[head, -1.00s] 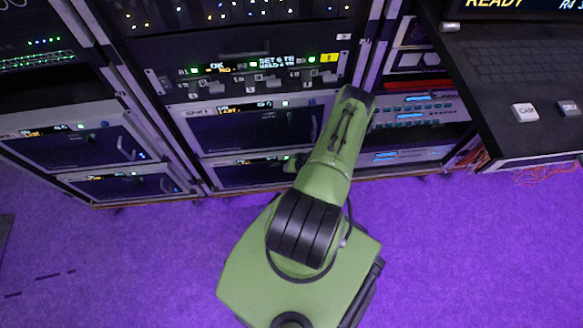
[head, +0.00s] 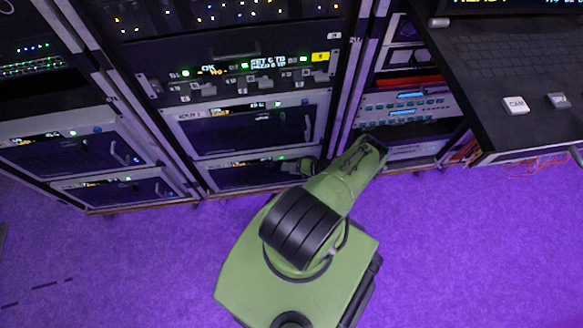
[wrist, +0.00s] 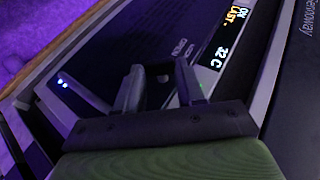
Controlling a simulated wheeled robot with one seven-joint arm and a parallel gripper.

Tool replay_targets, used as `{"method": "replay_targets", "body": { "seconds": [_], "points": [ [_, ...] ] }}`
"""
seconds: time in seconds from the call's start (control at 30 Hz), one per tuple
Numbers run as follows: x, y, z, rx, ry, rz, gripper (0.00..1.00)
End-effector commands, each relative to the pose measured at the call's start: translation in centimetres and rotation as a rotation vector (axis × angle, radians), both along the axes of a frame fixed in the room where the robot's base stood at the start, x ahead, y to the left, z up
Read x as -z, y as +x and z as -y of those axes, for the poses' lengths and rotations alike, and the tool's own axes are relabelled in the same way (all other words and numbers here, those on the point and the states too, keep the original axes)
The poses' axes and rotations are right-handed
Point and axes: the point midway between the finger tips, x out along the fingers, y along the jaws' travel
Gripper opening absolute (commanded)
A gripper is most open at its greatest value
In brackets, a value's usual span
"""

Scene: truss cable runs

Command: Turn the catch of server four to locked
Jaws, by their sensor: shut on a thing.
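In the wrist view, my gripper (wrist: 160,80) is at a dark server front (wrist: 95,62), its two grey fingers apart around a small dark catch (wrist: 163,79). The catch is mostly hidden between the fingers, so its exact angle cannot be told. A label beside it appears to read LOCK and OPEN. The server's display (wrist: 226,38) shows ON, LAST and 32 C. In the head view, my gripper (head: 308,166) is at the right end of the low server (head: 245,175) in the middle rack, partly hidden by my arm. I cannot read the server's number.
Another server (head: 250,130) sits directly above, with a switch panel (head: 245,75) over it. A left rack (head: 75,150) and a right rack of pale units (head: 405,105) flank it. A dark console (head: 510,90) juts out at right. The purple floor (head: 470,250) is clear.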

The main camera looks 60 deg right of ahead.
Motion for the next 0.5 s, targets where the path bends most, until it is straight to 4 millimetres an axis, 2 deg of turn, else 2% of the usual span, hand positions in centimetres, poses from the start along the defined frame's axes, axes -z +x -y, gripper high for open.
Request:
{"method": "replay_targets", "body": {
  "seconds": [0.4, 0.43, 0.5],
  "points": [
    [0.13, -0.05, -0.01, 0.003, 0.007, 0.002, 0.08],
    [0.14, -0.04, -0.02, 0.003, 0.007, 0.002, 0.40],
    [0.13, -0.03, -0.02, 0.002, 0.006, 0.002, 0.50]
  ]
}}
